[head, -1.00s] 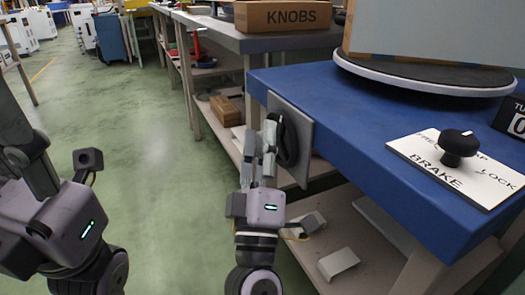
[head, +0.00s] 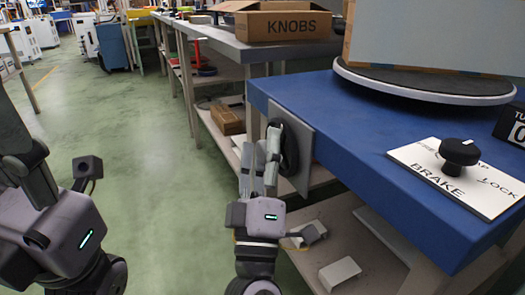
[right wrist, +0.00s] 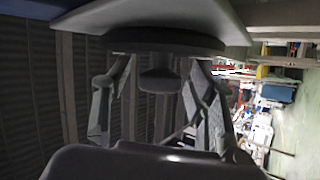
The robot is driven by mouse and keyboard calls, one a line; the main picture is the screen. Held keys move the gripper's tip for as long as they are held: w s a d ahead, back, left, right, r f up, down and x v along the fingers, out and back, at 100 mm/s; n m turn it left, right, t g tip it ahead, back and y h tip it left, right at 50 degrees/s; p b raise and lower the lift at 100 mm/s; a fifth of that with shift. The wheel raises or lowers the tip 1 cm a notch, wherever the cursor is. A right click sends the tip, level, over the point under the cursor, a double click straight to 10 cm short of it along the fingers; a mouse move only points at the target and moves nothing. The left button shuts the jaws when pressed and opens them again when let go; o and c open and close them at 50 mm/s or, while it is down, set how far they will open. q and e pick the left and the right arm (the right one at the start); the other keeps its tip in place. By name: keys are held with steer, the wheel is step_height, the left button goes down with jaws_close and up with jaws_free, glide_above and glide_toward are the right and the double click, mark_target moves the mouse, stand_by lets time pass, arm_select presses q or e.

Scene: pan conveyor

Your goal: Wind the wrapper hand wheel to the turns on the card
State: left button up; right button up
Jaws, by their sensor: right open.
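The black hand wheel (head: 289,150) stands on a grey plate (head: 304,160) on the left side of the blue bench. My right gripper (head: 261,160) is at the wheel's face, its fingers open. In the right wrist view the wheel's disc (right wrist: 165,42) is ahead, and its round handle knob (right wrist: 158,80) stands between the two spread fingers, apparently clear of both. My left gripper is at the left edge of the head view, away from the wheel; its fingertips cannot be made out.
A black brake knob (head: 459,153) sits on a white plate (head: 425,180) on the blue bench (head: 350,130). A round turntable (head: 420,87) carries a large wrapped box. A KNOBS carton (head: 280,22) is on the grey bench behind. A lower shelf holds small parts. Floor at left is clear.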

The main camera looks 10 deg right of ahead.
steer(key=shift+s, duration=0.1)
steer(key=v, duration=1.2)
